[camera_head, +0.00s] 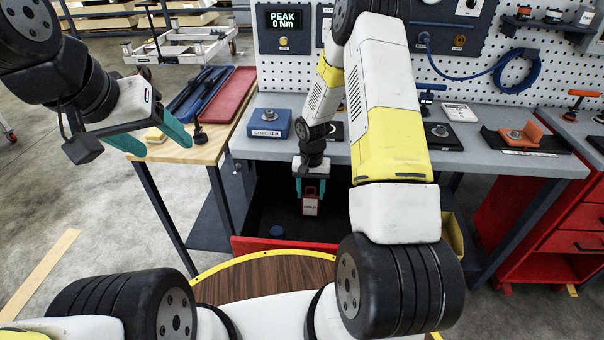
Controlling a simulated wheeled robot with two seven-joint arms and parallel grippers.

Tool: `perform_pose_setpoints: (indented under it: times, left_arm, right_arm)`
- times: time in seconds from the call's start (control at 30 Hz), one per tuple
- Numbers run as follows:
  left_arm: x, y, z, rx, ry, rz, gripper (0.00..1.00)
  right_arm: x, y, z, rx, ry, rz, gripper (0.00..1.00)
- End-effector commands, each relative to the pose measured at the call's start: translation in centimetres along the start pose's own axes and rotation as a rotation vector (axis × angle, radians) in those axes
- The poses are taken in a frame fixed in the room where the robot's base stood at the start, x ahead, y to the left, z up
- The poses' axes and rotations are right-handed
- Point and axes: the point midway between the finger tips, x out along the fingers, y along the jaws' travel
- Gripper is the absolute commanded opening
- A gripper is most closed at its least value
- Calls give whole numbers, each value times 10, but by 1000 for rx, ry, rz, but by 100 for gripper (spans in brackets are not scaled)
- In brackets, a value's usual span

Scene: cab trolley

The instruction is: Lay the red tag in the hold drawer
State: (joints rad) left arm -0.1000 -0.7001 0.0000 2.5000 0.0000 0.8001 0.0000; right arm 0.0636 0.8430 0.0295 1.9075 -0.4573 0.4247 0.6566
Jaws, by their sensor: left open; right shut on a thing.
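The red tag (311,205), with a white label face, hangs upright from my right gripper (311,186). My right gripper is shut on its top and holds it below the bench top, over the open drawer. The drawer (290,246) has a red front edge and a dark inside, and I take it to be the hold drawer. I cannot tell whether the tag touches the drawer floor. My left gripper (153,139) is open and empty above the wooden side table at the left. My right arm hides part of the bench and the drawer's right side.
A blue box marked CHECKER (269,123) stands on the grey bench (257,148). A round blue thing (277,231) lies in the drawer. A red tray (230,96) lies on the wooden table (199,148). A red cabinet (560,220) stands at the right.

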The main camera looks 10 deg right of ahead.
Motion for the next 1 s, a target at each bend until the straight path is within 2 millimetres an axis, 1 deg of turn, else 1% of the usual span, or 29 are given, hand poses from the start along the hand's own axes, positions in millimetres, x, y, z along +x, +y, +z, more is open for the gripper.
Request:
perform_pose_setpoints:
  times: [0.03,0.07,0.27,0.4,0.43,0.5,0.53,0.83,0.93,1.0]
  left_arm:
    - [0,0,0,0,0,0,64]
    - [0,0,0,0,0,0,64]
    - [0,0,0,0,0,0,64]
    - [0,0,0,0,0,0,64]
    - [0,0,0,0,0,0,64]
    - [0,0,0,0,0,0,64]
    - [0,0,0,0,0,0,64]
    - [0,0,0,0,0,0,64]
    - [0,0,0,0,0,0,64]
    - [0,0,0,0,0,0,64]
  right_arm:
    - [6,0,0,0,-2,1,0]
    - [8,0,0,0,-1,1,0]
    - [7,0,0,0,2,0,0]
    - [10,0,0,0,1,0,0]
    - [10,0,0,1,2,0,59]
    - [10,0,0,0,1,0,73]
    - [10,0,0,0,1,0,75]
    - [9,0,0,1,1,0,75]
    - [3,0,0,1,2,0,75]
    - [-7,0,-1,2,4,-1,75]
